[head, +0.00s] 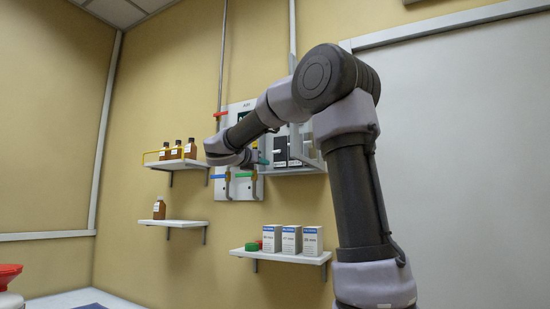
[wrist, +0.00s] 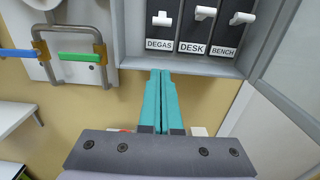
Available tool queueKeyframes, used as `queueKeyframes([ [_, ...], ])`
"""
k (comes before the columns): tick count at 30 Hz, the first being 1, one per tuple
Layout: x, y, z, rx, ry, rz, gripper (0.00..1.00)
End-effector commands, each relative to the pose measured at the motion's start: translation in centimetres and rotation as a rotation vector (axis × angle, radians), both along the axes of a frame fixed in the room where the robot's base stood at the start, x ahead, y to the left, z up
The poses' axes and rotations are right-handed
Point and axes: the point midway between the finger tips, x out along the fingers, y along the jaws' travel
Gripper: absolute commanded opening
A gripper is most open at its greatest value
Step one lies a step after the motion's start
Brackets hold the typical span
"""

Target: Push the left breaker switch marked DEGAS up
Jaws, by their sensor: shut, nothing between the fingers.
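The breaker box (wrist: 180,65) shows in the wrist view with three white switches on black plates. The left switch, marked DEGAS (wrist: 162,19), has its white lever low on its plate, lower than the levers of DESK (wrist: 205,13) and BENCH (wrist: 241,18). My gripper (wrist: 161,72) is shut and empty, its teal fingertips just below the box's lower edge, under the DEGAS label. I cannot tell the gap in depth. In the head view the box (head: 294,150) hangs on the wall, partly hidden by my arm.
Left of the box, a wall panel carries a metal pipe frame with a blue handle (wrist: 18,53) and a green handle (wrist: 80,57). The box's open door (wrist: 285,60) stands at the right. Shelves with brown bottles (head: 190,148) and white boxes (head: 291,239) are nearby.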

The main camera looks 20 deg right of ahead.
Motion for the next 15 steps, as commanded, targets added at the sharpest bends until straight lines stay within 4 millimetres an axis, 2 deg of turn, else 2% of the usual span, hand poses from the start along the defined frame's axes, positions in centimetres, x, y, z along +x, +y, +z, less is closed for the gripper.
queueKeyframes([
  [5,0.6,-0.8,0.0,0.001,0.001,-0.003,0.00],
  [8,1.5,-2.0,-0.1,0.002,0.001,-0.004,0.00],
  [15,4.6,-6.2,-0.2,0.002,0.000,-0.005,0.00],
])
